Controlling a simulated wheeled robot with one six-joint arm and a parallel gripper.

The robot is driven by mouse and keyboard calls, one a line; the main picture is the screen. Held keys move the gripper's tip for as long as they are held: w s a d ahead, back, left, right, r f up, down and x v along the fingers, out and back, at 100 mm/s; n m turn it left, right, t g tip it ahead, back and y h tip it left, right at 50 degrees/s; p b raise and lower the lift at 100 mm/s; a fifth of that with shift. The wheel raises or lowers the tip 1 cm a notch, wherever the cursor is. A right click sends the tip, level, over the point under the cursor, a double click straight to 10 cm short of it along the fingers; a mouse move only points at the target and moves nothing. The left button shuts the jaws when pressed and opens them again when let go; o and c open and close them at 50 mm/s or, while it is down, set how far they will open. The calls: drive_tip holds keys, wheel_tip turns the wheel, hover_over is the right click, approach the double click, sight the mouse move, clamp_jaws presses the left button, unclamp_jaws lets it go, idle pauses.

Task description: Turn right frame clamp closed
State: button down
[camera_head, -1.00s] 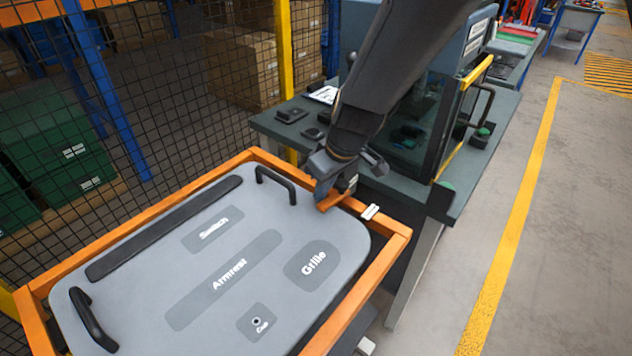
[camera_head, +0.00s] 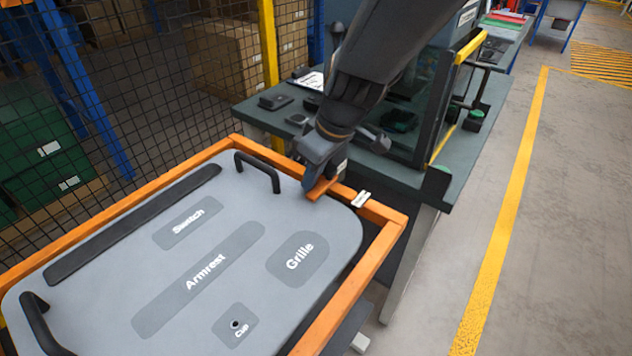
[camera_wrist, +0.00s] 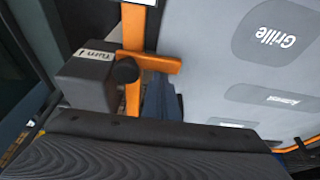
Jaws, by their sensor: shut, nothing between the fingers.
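In the wrist view the lever (camera_wrist: 162,64) reaches from a round black knob (camera_wrist: 126,70) inward over the grey panel's edge. A dark block (camera_wrist: 86,82) with a "Turn" label stands beside the knob. My gripper (camera_head: 310,182) is shut and empty, pointing down at the lever's inner end. In the wrist view its bluish finger (camera_wrist: 158,98) is beside the lever; I cannot tell if they touch.
The grey panel (camera_head: 190,250) with handles lies inside the orange frame (camera_head: 350,291). A dark workbench (camera_head: 262,122) with a machine stands just behind the clamp. A mesh fence (camera_head: 150,60) runs along the left. The floor (camera_head: 560,200) at right is clear.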

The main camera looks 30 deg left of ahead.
drive_tip(key=shift+s+d+f, duration=0.2)
drive_tip(key=shift+d+f, duration=0.1)
drive_tip(key=shift+d, duration=0.1)
drive_tip(key=a, duration=0.4)
drive_tip(key=shift+w+a+r, duration=0.35)
drive_tip(key=shift+w+a, duration=0.05)
drive_tip(key=b+v, duration=0.2)
drive_tip(key=v, duration=0.8)
drive_tip(key=w+d+f+m+h, duration=0.1)
drive_tip(key=w+d+f+m, duration=0.15)
drive_tip(key=d, duration=0.55)
drive_tip(key=w+d+f+m+t, duration=0.1)
drive_tip(key=w+d+f+m, duration=0.15)
drive_tip(key=d, duration=0.55)
drive_tip(key=w+d+f+m+h, duration=0.1)
drive_tip(key=w+d+m, duration=0.15)
drive_tip(key=d, duration=0.55)
drive_tip(key=s+d+f+m, duration=0.2)
drive_tip(key=s+d+m, duration=0.1)
drive_tip(key=d, duration=0.4)
drive_tip(key=s+d+f+m+h, duration=0.1)
drive_tip(key=s+d+f+m, duration=0.1)
drive_tip(key=d, duration=0.6)
drive_tip(key=s+d+f+m+h, duration=0.1)
drive_tip(key=s+d+m, duration=0.3)
drive_tip(key=d, duration=0.4)
drive_tip(key=shift+s+d+f+g, duration=0.25)
drive_tip(key=shift+s+f+g, duration=0.1)
drive_tip(key=shift+f, duration=0.25)
